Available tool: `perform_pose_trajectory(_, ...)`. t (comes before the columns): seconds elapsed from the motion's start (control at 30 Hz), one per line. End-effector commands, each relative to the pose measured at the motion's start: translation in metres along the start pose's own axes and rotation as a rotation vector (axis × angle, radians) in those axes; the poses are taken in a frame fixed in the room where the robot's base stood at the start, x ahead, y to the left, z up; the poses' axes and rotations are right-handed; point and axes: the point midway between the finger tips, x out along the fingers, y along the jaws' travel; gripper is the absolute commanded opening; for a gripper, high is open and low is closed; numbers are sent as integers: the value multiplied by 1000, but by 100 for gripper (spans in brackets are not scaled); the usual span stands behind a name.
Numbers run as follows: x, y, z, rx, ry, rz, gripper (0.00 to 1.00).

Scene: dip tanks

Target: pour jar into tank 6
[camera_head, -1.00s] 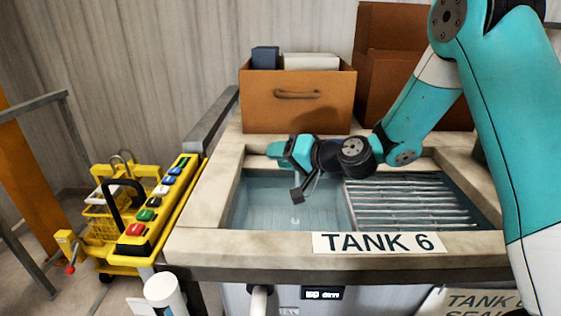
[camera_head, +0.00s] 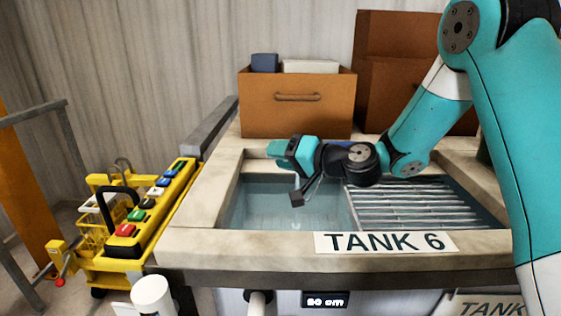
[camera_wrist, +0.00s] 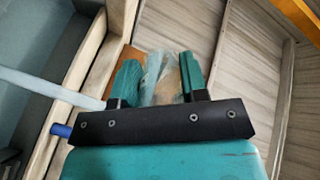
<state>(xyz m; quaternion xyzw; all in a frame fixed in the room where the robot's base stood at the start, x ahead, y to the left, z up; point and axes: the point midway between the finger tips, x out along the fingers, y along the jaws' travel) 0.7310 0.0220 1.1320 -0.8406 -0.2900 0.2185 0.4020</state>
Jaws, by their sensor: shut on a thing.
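Tank 6 (camera_head: 210,240) is the stone-rimmed basin in front of me, with its name plate (camera_head: 386,242) on the front rim and bluish liquid (camera_head: 255,207) in its left part. My gripper (camera_head: 282,152) is above the back left of this liquid. In the wrist view, my gripper (camera_wrist: 157,62) is shut on a clear, see-through jar (camera_wrist: 160,82), seen between the teal fingers. The wrist is rolled well over, so the jar looks tilted. A pale band runs from beside the gripper toward the tank, like a stream. The jar is mostly hidden in the head view.
Metal bars (camera_head: 420,205) cover the tank's right part. A brown box (camera_head: 297,103) with items stands behind the tank. A yellow cart (camera_head: 100,262) with a button panel (camera_head: 150,210) is at the left. A white cylinder (camera_head: 151,294) stands at the front left.

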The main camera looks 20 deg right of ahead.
Motion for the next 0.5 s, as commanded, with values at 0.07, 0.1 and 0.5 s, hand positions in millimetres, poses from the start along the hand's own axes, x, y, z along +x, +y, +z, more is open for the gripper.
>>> perform_pose_trajectory(0.07, 0, 2, 2, -1, 7, -8, 16)
perform_pose_trajectory(0.1, 0, 2, 2, -1, 10, -12, 16)
perform_pose_trajectory(0.5, 0, 2, 1, 0, 40, -55, 16)
